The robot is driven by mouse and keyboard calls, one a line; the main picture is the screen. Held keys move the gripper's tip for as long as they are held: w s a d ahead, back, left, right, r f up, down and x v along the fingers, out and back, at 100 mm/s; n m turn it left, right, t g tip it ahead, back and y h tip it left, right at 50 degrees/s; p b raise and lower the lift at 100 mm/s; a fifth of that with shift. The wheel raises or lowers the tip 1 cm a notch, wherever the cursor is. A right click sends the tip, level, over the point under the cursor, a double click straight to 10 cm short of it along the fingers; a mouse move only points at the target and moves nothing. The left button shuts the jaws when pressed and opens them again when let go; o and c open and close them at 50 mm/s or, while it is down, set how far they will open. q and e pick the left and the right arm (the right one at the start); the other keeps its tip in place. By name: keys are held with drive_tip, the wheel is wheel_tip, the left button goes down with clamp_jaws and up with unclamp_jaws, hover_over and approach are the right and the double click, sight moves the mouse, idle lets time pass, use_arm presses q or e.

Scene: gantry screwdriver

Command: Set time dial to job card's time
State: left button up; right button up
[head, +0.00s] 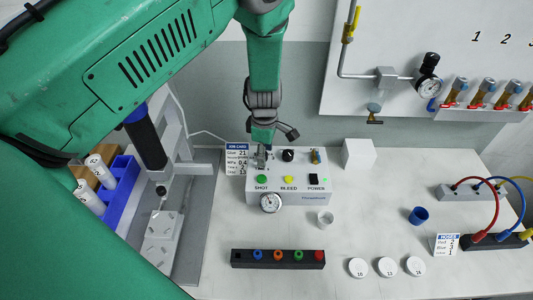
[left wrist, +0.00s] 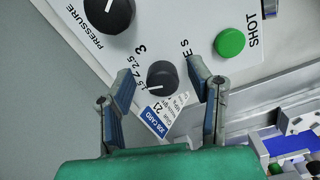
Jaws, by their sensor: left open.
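The time dial (left wrist: 162,75) is a small black knob on the white control box (left wrist: 190,35). In the left wrist view it sits between the spread fingers of my left gripper (left wrist: 161,78), with a gap visible on the finger sides. A white mark on the knob points left, towards the low end of a scale with 1.5, 2, 2.5 and 3; the exact value is unclear. The job card (head: 237,160) stands left of the box (head: 290,185); it shows glue 21 and MPa 0.4, but its time line is too small to read surely. My left gripper (head: 262,157) is over the box's left part.
A larger pressure knob (left wrist: 108,12) and green SHOT button (left wrist: 229,43) are near the fingers. A press stand (head: 165,225) stands left. A small cup (head: 325,219) is in front.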

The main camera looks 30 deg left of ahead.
use_arm(q)
wheel_tip(320, 180, up, 11)
drive_tip(key=shift+d+r, duration=0.15)
drive_tip(key=shift+w, duration=0.1)
idle(0.4)
